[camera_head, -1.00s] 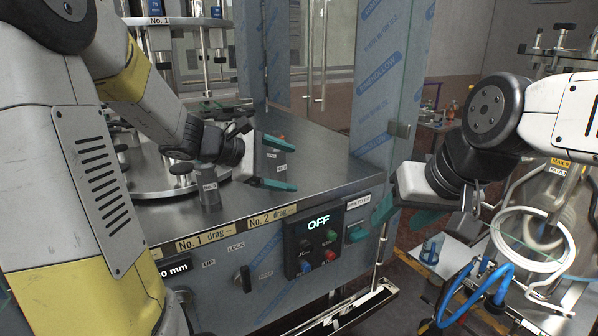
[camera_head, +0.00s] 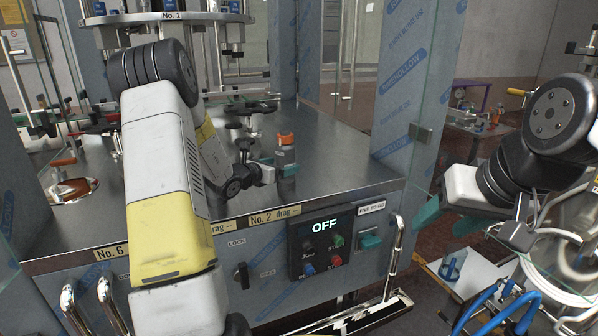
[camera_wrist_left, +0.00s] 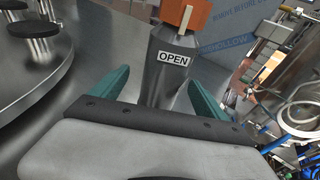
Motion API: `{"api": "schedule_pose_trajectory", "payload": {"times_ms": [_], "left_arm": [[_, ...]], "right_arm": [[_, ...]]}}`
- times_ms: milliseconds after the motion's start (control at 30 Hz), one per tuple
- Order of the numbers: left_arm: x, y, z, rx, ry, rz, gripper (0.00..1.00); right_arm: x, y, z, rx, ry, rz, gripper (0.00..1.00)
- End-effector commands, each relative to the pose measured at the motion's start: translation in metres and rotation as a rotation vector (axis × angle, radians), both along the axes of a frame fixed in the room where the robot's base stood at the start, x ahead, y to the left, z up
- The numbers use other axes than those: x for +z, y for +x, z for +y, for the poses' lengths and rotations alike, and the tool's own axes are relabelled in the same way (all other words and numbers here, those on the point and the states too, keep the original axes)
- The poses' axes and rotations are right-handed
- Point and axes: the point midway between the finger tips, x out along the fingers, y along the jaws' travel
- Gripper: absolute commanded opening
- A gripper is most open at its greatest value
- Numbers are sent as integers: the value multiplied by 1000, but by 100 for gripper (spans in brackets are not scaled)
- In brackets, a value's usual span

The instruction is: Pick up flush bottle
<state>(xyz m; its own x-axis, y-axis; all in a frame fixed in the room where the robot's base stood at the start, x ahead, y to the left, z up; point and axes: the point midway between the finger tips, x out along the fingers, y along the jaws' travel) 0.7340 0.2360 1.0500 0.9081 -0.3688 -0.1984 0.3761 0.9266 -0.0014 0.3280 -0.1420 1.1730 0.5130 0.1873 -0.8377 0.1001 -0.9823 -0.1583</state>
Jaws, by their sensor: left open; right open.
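A grey bottle (camera_wrist_left: 168,75) with an orange cap (camera_wrist_left: 186,16) and an "OPEN" label stands in the left wrist view. In the head view its orange top (camera_head: 285,137) shows on the steel bench, partly behind my left gripper. My left gripper (camera_head: 277,168) is open at the bottle. In the left wrist view its two teal fingers (camera_wrist_left: 158,88) lie to either side of the bottle's lower part, and its foot is hidden by the gripper body. I cannot tell whether a finger touches it. My right gripper (camera_head: 447,220) is open and empty, off the bench's right side.
The steel bench (camera_head: 340,155) has free room right of the bottle. A round filler stand (camera_head: 165,20) rises behind. A glass panel (camera_head: 417,90) stands at the bench's right. The control panel (camera_head: 321,243) reading OFF is on the front face.

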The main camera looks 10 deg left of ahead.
Motion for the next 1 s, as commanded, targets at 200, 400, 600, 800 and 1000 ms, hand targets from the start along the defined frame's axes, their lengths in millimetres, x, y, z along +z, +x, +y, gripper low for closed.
{"api": "schedule_pose_trajectory", "payload": {"times_ms": [200, 400, 600, 800, 1000], "left_arm": [[-10, 25, -16, -4, -2, 1, 85], [-14, 46, -24, -3, 0, 0, 85], [-14, 49, -25, -2, 1, 0, 85], [-14, 48, -25, -2, 1, -1, 59], [-14, 48, -25, -2, 1, -1, 20]], "right_arm": [[0, 0, 0, 0, 0, 0, 54], [0, 0, 0, 0, 0, 0, 54], [0, 0, 0, 0, 0, 0, 54], [0, 0, 0, 0, 0, 0, 54], [0, 0, 0, 0, 0, 0, 54]]}}
